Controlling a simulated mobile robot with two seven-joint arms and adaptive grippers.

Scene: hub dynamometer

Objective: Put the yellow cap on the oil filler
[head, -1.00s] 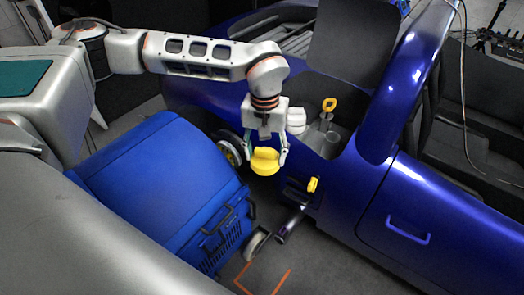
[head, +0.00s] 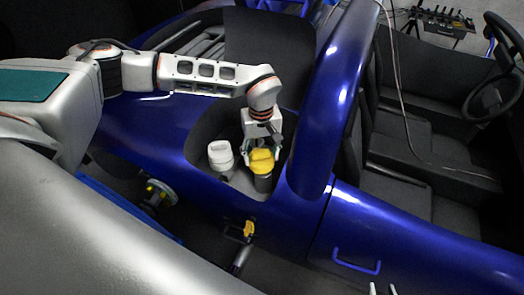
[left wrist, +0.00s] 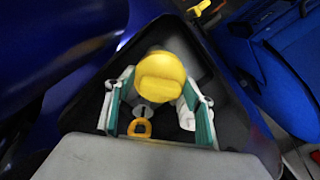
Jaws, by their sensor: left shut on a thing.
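My left gripper (head: 263,150) is shut on the yellow cap (head: 261,161). The cap also shows in the left wrist view (left wrist: 160,74), between the two fingers (left wrist: 160,100). In the head view the cap is right above the mouth of the grey oil filler neck (head: 263,184), in the engine recess of the blue car. I cannot tell whether cap and neck touch. In the wrist view the cap hides the filler. Two small pale tips, perhaps of my right gripper (head: 382,289), show at the bottom edge of the head view.
A white-capped reservoir (head: 220,156) stands left of the filler. A yellow dipstick ring (left wrist: 139,128) shows in the wrist view. The dark raised panel (head: 268,50) is behind, and the blue pillar (head: 335,95) rises close on the right.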

